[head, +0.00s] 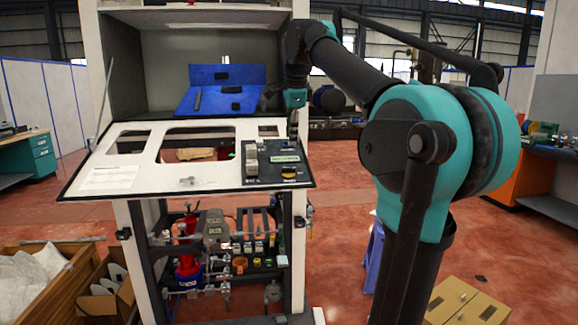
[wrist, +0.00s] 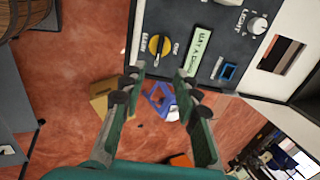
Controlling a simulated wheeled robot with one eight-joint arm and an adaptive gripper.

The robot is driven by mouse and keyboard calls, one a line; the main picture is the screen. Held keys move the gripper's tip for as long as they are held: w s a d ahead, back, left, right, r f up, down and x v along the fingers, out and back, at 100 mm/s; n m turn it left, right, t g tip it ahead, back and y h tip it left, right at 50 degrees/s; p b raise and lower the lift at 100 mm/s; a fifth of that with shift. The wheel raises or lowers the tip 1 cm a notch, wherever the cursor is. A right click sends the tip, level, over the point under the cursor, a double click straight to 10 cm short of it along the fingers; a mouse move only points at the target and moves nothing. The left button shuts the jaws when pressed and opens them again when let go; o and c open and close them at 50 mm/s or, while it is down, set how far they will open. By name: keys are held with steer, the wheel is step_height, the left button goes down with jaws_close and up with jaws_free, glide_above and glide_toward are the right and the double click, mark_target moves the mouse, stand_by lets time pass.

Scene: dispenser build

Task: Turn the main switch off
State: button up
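The main switch is a yellow and black rotary knob (wrist: 159,46) on a dark control panel (wrist: 232,52). In the wrist view it sits at the panel's lower left end, with small white lettering beside it. In the head view the knob is small (head: 289,180), at the lower right of the panel (head: 262,174). My gripper (wrist: 160,72) is open and empty. In the wrist view its two green fingers with dark pads point toward the knob, which shows just beyond and between the tips. I see no contact.
The panel also bears a green display (wrist: 202,48), a blue-framed switch (wrist: 227,72) and a white light knob (wrist: 258,25). A white sloping board (head: 215,178) surrounds it. A blue tray (head: 215,100) stands behind. Cardboard boxes (head: 465,303) lie on the red floor.

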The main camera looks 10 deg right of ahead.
mark_target(289, 168)
steer(key=x, duration=1.2)
steer(key=shift+f, duration=0.15)
jaws_close()
